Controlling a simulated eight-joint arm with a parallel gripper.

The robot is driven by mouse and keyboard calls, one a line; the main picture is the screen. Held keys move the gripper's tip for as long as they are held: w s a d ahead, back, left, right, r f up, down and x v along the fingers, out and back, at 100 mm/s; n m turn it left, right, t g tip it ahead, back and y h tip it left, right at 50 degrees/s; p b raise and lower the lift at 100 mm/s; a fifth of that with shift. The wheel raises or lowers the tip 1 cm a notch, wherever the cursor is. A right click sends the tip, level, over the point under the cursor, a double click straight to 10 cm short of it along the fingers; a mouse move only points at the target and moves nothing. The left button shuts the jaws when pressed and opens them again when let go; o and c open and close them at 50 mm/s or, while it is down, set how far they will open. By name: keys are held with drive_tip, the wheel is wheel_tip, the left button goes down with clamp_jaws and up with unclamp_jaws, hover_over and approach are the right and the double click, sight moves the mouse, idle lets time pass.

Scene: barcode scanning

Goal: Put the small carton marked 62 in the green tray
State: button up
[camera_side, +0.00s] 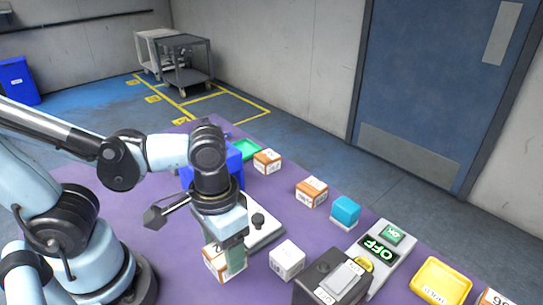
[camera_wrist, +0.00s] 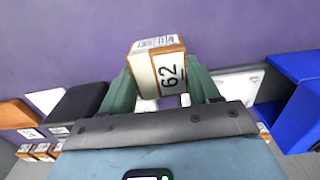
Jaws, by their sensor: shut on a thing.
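The small white and orange-brown carton marked 62 (camera_wrist: 168,75) sits between the green fingers of my gripper (camera_wrist: 160,88) in the wrist view, with its number turned sideways to the camera. In the side view the carton (camera_side: 213,262) is at the lower middle, partly hidden by my gripper (camera_side: 228,260), which is shut on it. I cannot tell whether its underside touches the purple table. The green tray (camera_side: 248,149) lies at the far end of the table, partly hidden behind a blue bin. The tray is well away from my gripper.
The blue bin (camera_side: 234,164) stands between my arm and the tray. A white scale-like plate (camera_side: 266,236), a white carton (camera_side: 288,260), a teal cube (camera_side: 345,210) and a black device (camera_side: 330,281) stand nearby. Other cartons (camera_side: 312,191) and a yellow tray (camera_side: 443,279) lie rightward.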

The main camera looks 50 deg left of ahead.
drive_tip(key=s+d+r, duration=0.5)
drive_tip(key=s+r, duration=0.1)
drive_tip(key=s, duration=0.2)
drive_tip(key=w+r+n, duration=0.2)
drive_tip(key=w+n, duration=0.1)
drive_tip(key=w, duration=0.4)
drive_tip(key=w+r+n, duration=0.3)
drive_tip(key=w+n, duration=0.1)
drive_tip(key=w, duration=0.3)
drive_tip(key=w+a+n, duration=0.4)
drive_tip(key=w+a, duration=0.4)
drive_tip(key=w, duration=0.3)
drive_tip(key=w+a+f+n, duration=0.25)
drive_tip(key=w+a, duration=0.25)
drive_tip(key=a, duration=0.3)
drive_tip(key=w+a+f+n, duration=0.1)
drive_tip(key=w+a+n, duration=0.3)
drive_tip(key=a, duration=0.5)
drive_tip(key=shift+n, duration=0.25)
drive_tip(key=a+f, duration=0.2)
drive_tip(key=a, duration=0.2)
drive_tip(key=w+a+f, duration=0.1)
drive_tip(key=a+f, duration=0.2)
drive_tip(key=a, duration=0.1)
drive_tip(key=a+f, duration=0.2)
drive_tip(key=a, duration=0.3)
drive_tip(key=shift+w+f, duration=0.2)
drive_tip(key=shift+w, duration=0.15)
drive_tip(key=shift+a+f, duration=0.2)
drive_tip(key=shift+f, duration=1.9)
